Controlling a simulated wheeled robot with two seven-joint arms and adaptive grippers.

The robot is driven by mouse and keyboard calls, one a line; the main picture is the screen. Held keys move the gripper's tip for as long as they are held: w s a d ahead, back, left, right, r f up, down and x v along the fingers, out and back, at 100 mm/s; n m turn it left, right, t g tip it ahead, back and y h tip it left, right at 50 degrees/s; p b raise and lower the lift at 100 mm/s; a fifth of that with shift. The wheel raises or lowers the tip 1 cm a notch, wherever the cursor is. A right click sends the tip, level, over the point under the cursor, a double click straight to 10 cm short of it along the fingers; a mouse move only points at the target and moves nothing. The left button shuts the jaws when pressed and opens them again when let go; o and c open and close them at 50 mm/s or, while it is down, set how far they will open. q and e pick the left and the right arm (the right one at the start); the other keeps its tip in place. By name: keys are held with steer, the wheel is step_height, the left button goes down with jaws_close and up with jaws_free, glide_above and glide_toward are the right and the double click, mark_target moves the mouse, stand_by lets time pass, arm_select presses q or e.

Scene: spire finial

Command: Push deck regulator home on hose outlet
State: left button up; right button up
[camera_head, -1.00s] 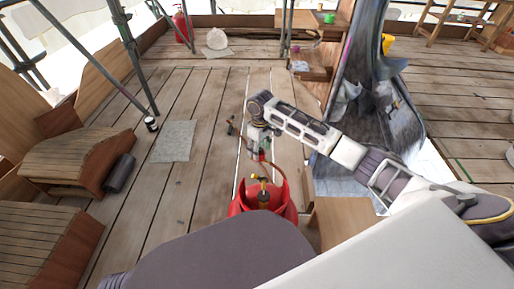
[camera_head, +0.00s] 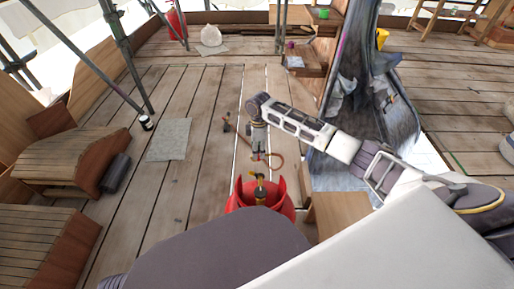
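My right gripper (camera_head: 257,155) points down just beyond the red gas cylinder (camera_head: 240,197). Its fingers are small, and I cannot tell whether they are open or shut. A brass valve (camera_head: 259,186) stands on top of the cylinder. A reddish hose (camera_head: 279,161) curves out to the right of the gripper, with part of it hidden behind the gripper. A small dark fitting with a reddish part (camera_head: 227,122) lies on the deck left of my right wrist. I cannot tell which small piece is the deck regulator. My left gripper is out of view.
A grey mat (camera_head: 170,139) and a small can (camera_head: 146,122) lie to the left. A large dark spire piece (camera_head: 385,120) rises to the right. A wooden box (camera_head: 338,215) stands right of the cylinder. Planks left of the cylinder are clear.

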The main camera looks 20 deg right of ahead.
steer(key=n, duration=0.2)
steer(key=f+n, duration=0.1)
steer(key=shift+w+d+n, duration=0.2)
steer(key=shift+d+n, duration=0.1)
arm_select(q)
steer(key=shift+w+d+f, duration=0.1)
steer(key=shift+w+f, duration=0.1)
arm_select(e)
steer(key=shift+w+d+f+n, duration=0.15)
steer(key=shift+f+n, duration=0.1)
steer(key=shift+n, duration=0.85)
steer(key=shift+w+d+f+n, duration=0.1)
steer(key=shift+f+n, duration=0.15)
steer(key=shift+n, duration=0.85)
steer(key=shift+s, duration=0.15)
steer(key=shift+s+a, duration=0.25)
steer(key=shift+s, duration=0.2)
steer(key=shift+s+a, duration=0.2)
steer(key=shift+s, duration=0.25)
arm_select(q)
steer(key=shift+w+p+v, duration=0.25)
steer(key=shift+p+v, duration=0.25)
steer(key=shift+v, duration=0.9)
arm_select(e)
steer(key=shift+s+a, duration=0.4)
steer(key=shift+s, duration=0.4)
steer(key=shift+s+a, duration=0.4)
steer(key=shift+s, duration=0.4)
